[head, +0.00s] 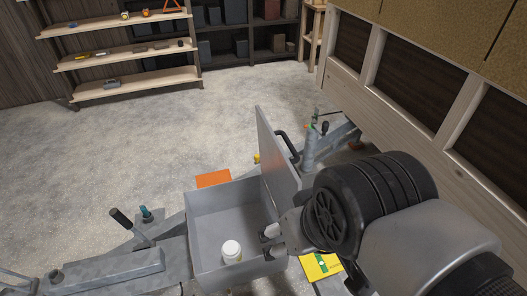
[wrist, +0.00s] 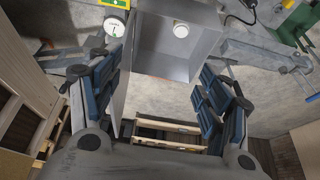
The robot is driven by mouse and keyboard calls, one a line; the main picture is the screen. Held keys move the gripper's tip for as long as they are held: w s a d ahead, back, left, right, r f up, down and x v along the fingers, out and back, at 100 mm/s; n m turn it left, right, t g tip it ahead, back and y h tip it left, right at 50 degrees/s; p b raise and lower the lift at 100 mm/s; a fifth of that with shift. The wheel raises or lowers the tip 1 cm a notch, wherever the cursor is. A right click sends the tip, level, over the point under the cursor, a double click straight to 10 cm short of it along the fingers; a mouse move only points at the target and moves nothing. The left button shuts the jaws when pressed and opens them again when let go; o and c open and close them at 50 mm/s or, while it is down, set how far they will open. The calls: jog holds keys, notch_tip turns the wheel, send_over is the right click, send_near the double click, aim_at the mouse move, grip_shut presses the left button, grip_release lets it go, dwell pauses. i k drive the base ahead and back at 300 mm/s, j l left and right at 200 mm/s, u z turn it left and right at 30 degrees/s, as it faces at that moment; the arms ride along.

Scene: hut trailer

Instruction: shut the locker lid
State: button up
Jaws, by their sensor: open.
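The grey locker (head: 235,278) is an open-topped box, and its lid (head: 272,155) stands raised along its right side in the head view. A black handle (head: 286,143) is on the lid's outer face. A white-capped jar (head: 231,251) stands inside the locker. My gripper (head: 269,240) is open beside the locker's near right corner, close to the lid's lower near edge. In the wrist view the lid (wrist: 127,75) is seen edge-on between my spread fingers (wrist: 160,82), nearer the left one. Contact cannot be told. My arm hides part of the lid's right side.
An orange item (head: 213,179) lies behind the locker. A yellow-green item (head: 320,266) lies right of it. A lever (head: 130,226) sticks up at left. A wooden-framed wall (head: 410,95) stands at right; shelves (head: 125,53) stand far back. Open floor lies between.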

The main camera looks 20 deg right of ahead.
aim_at(282, 182)
jog(key=k+l+u, duration=0.35)
jog(key=l, duration=0.55)
jog(key=k+l+u, duration=0.3)
jog(key=k+l, duration=0.3)
jog(key=l, duration=0.2)
jog(key=k+l+u, duration=0.35)
jog(key=k+l, duration=0.25)
jog(key=i+j+z, duration=0.25)
jog(key=i, duration=0.25)
